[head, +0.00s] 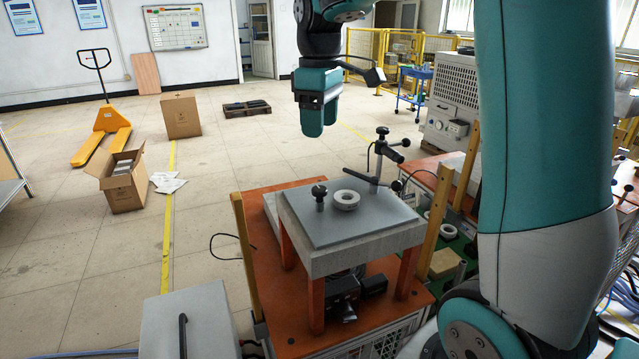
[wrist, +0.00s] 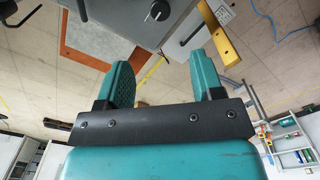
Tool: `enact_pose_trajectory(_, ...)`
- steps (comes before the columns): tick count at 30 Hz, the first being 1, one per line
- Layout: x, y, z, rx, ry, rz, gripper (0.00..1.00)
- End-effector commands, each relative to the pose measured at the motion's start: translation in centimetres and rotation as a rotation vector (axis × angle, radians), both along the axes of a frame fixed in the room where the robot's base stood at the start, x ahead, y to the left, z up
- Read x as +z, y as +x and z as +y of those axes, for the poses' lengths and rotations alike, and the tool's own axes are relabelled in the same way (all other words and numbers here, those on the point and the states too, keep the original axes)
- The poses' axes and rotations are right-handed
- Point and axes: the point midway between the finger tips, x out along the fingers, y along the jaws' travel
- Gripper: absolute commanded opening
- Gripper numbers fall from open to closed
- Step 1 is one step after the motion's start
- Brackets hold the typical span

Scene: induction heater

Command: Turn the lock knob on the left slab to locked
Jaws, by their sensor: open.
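The left slab (head: 375,235) is a thick grey block with a flat top plate, on orange legs in the middle of the head view. A dark knob (head: 320,192) on a short post stands upright near the plate's left side; I take it for the lock knob, though its lock setting is not readable. A dark round knob (wrist: 159,11) also shows at the top of the wrist view. My gripper (head: 319,130) hangs above and behind the slab, apart from it. In the wrist view its two teal fingers (wrist: 163,75) are spread with nothing between them.
A post with a dark clamp arm (head: 380,160) rises at the plate's back right. Yellowish uprights (head: 243,255) flank the orange table (head: 285,330). A grey box (head: 190,320) stands front left.

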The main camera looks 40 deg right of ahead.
Motion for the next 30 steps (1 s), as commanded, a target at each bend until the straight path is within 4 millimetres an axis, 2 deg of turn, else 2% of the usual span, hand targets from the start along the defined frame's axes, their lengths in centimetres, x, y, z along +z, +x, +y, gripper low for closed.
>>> enact_pose_trajectory(9,-7.4,-0.1,0.1,0.001,0.001,0.006,0.61)
enact_pose_trajectory(15,-11.2,-0.1,0.1,0.0,0.002,0.005,0.61)
enact_pose_trajectory(21,-13.3,0.0,0.1,0.0,0.001,0.0,0.61)
enact_pose_trajectory(30,-13.8,0.0,0.1,0.0,0.0,-0.001,0.61)
